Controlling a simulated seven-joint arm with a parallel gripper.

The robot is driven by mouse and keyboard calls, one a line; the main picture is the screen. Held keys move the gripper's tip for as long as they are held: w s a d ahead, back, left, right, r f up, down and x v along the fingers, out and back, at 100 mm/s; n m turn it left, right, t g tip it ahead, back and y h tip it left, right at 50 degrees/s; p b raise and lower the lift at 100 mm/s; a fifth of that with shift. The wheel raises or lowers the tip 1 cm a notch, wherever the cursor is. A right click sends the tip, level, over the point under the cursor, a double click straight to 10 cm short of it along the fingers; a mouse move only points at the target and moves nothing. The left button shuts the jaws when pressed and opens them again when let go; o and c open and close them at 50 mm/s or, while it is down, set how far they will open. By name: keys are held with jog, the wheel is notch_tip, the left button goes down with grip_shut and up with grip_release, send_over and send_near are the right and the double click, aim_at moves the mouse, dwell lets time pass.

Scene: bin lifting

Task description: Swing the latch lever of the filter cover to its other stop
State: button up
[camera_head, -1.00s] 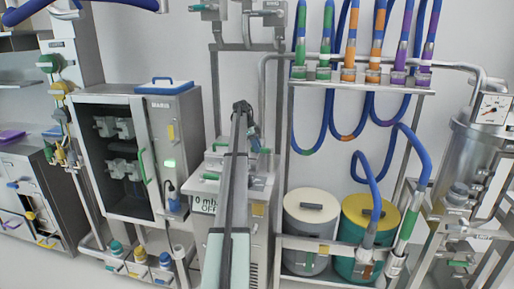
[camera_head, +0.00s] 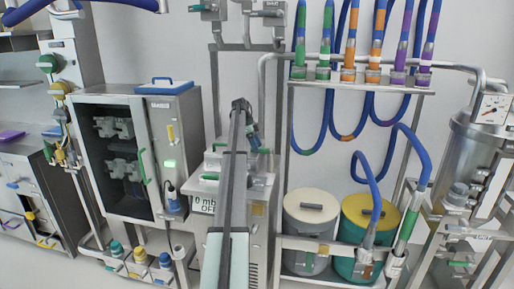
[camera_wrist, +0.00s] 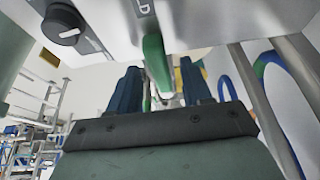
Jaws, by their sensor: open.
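A green lever handle (camera_wrist: 154,50) hangs under a pale metal panel in the wrist view. I take it for the latch lever. My gripper (camera_wrist: 160,72) is open, with one dark blue finger on each side of the green handle. The handle's lower end lies between the fingers in the picture; I cannot tell whether either finger touches it. In the head view my own arm hides most of the gripper and the middle of the metal unit (camera_head: 202,228) behind it. The filter cover cannot be made out clearly.
A black knob (camera_wrist: 62,22) sits on the panel left of the handle. A metal post (camera_wrist: 275,110) and a blue hose stand to the right. In the head view, an open-front cabinet (camera_head: 160,190) stands left, and a rack with a white-lidded drum (camera_head: 312,207) right.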

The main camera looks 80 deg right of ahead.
jog(key=v, duration=1.2)
jog(key=shift+w+r, duration=0.15)
jog(key=shift+r, duration=0.1)
jog(key=shift+d, duration=0.1)
